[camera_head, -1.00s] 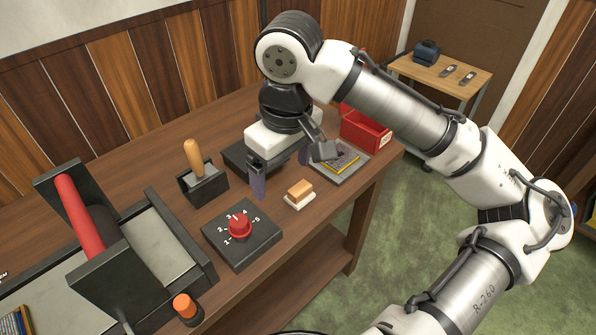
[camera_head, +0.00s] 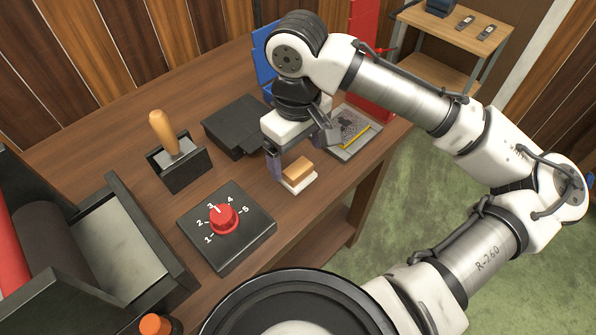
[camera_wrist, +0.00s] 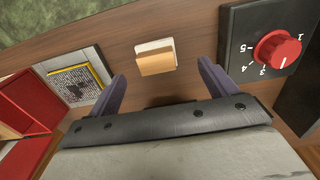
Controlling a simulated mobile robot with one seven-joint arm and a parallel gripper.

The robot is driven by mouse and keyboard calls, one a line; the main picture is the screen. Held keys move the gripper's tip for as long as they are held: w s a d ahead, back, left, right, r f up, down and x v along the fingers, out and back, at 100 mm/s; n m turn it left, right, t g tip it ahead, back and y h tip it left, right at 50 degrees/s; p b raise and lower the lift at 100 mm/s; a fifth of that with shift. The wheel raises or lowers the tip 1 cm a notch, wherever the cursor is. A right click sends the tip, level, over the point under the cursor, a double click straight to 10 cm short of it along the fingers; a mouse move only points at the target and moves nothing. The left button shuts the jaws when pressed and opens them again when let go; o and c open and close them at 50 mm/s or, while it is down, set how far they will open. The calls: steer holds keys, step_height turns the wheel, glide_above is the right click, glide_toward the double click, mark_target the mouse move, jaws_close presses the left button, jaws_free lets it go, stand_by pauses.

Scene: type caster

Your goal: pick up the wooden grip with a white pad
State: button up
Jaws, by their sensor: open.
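The wooden grip with a white pad (camera_head: 298,174) lies on the workbench near its front edge. Its tan wooden block sits on top of a white pad. In the wrist view the grip (camera_wrist: 156,62) appears just beyond the fingertips, roughly centred in the gap between them. My gripper (camera_wrist: 162,74) is open and empty, with its two purple-grey fingers apart. In the head view my gripper (camera_head: 290,160) is just behind and left of the grip, its nearer finger beside it; I cannot tell whether it touches.
A black dial box with a red knob (camera_head: 223,218) stands left of the grip. A wooden-handled tool in a black holder (camera_head: 181,166), a black box (camera_head: 238,125) and a grey plate with a framed picture (camera_head: 352,131) stand behind. A red bin (camera_wrist: 36,105) is nearby.

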mark_target(298, 168)
steer(key=shift+w+f, duration=0.25)
steer(key=shift+f, duration=1.35)
steer(key=shift+w+f, duration=0.2)
steer(key=shift+f, duration=1.4)
steer(key=c, duration=1.1)
steer(key=shift+r, duration=0.1)
step_height(298, 168, up, 20)
steer(key=shift+f+p, duration=0.1)
steer(key=shift+p, duration=0.2)
steer(key=o, duration=0.5)
steer(key=c, duration=0.4)
